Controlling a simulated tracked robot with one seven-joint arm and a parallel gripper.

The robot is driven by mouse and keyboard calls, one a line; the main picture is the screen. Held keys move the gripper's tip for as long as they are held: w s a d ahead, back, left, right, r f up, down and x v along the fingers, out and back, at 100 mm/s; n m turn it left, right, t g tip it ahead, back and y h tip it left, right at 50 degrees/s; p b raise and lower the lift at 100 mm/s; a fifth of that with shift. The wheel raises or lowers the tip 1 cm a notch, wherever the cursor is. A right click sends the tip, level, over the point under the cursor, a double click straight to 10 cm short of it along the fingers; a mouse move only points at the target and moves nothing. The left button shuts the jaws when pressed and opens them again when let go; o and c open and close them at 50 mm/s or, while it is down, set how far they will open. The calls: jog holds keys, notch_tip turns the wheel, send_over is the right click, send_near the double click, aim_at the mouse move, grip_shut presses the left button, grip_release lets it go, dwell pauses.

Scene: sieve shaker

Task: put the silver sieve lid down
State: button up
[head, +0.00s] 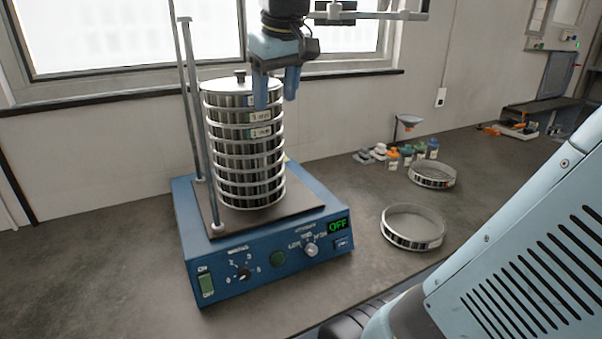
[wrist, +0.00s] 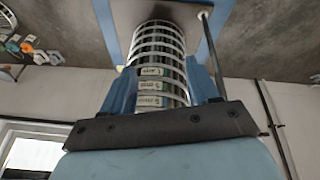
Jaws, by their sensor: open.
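The silver sieve lid (head: 222,86) with its dark knob (head: 240,76) lies on top of the stack of silver sieves (head: 245,165) on the blue shaker (head: 270,255). My gripper (head: 275,100) is open, its blue fingers pointing down in front of the upper right of the stack in the head view. The fingers overlap the lid's right edge in that view; I cannot tell whether they touch it. In the wrist view the stack (wrist: 157,50) shows between the two open fingers, with labelled sieves nearest. The lid cannot be made out there.
Two loose sieves (head: 412,245) (head: 432,182) lie on the bench to the right. Several small bottles (head: 407,155) and a funnel (head: 408,121) stand behind them.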

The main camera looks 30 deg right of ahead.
jog(key=s+f+m+t, duration=0.1)
jog(key=s+f+m, duration=0.1)
jog(key=s+f, duration=0.8)
notch_tip(320, 180, down, 2)
jog(key=shift+s+d+f+m+t, duration=0.15)
jog(key=shift+f+m+t, duration=0.15)
jog(key=shift+m, duration=0.1)
jog(key=shift+c, duration=0.3)
dwell(0.5)
